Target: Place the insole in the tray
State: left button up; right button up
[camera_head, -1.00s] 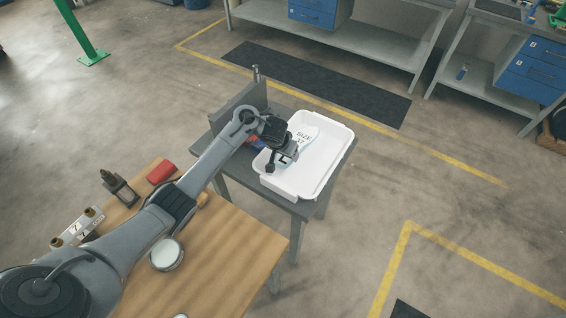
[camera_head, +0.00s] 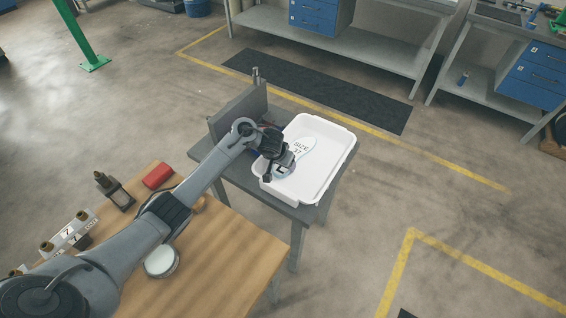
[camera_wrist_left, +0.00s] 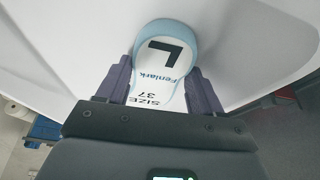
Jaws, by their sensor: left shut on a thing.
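The insole (camera_head: 304,147) is white with a pale blue edge and printed "SIZE 37". In the left wrist view the insole (camera_wrist_left: 168,62) also shows a black "L" and "Fenlark". My left gripper (camera_head: 277,174) is shut on it, one finger on each side of its narrower part in the left wrist view (camera_wrist_left: 160,88). The white tray (camera_head: 330,170) is a shallow rectangle with a raised rim. The insole is over the inside of the tray, near its left side; I cannot tell whether it touches the floor. My right gripper is not in view.
The tray stands on a grey table (camera_head: 235,177) with an upright grey panel (camera_head: 238,110) at its back left. A wooden table (camera_head: 225,265) in front holds a red item (camera_head: 157,175) and a round white-topped container (camera_head: 161,261). The tray's right part is empty.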

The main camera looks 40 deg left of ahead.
pick_arm(q)
jog(key=o, duration=0.7)
jog(key=shift+f, duration=0.1)
jog(key=shift+o, duration=0.2)
jog(key=p+v, duration=0.8)
jog(key=v, duration=0.4)
jog(key=shift+p, duration=0.3)
jog(key=shift+r, duration=0.25)
